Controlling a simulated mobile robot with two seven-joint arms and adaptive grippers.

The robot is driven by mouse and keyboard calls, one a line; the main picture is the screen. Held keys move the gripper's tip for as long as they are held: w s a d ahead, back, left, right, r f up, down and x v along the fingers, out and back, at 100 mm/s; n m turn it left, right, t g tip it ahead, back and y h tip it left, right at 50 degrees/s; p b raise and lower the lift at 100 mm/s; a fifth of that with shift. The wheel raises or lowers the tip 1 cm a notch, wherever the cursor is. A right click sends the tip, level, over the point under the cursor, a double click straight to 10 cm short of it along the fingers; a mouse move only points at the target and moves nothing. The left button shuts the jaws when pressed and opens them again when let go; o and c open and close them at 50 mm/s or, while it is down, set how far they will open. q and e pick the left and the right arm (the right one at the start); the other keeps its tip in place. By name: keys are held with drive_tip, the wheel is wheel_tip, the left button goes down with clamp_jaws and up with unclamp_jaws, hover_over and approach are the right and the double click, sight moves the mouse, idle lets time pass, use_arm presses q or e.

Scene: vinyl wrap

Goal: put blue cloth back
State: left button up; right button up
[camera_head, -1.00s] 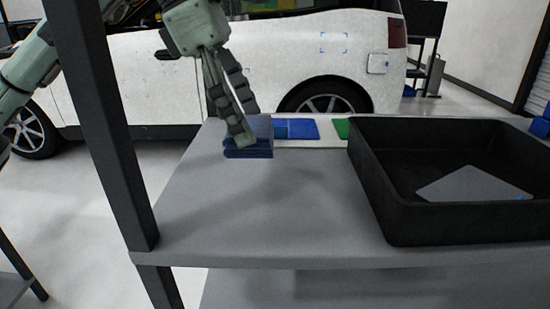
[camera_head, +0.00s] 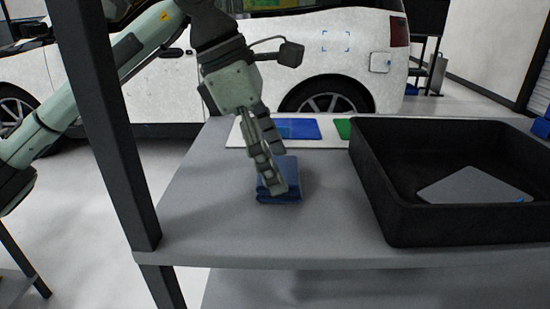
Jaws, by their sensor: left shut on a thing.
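The blue cloth (camera_head: 287,179) is a folded dark blue pad on the grey table shelf (camera_head: 215,215), left of the black tray. My left gripper (camera_head: 274,184) reaches down from the upper left and is shut on the cloth, covering its left part. The cloth is at or very close to the shelf surface; I cannot tell if it touches. My right gripper is not in view.
A black tray (camera_head: 366,190) with a grey flat sheet (camera_head: 475,187) in it fills the right side. A white strip with blue (camera_head: 306,129) and green (camera_head: 343,128) patches lies at the back. A dark post (camera_head: 108,140) stands left. The front shelf is clear.

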use_arm(q)
drive_tip(key=o, duration=1)
drive_tip(key=v, duration=1.2)
drive_tip(key=shift+r, duration=0.1)
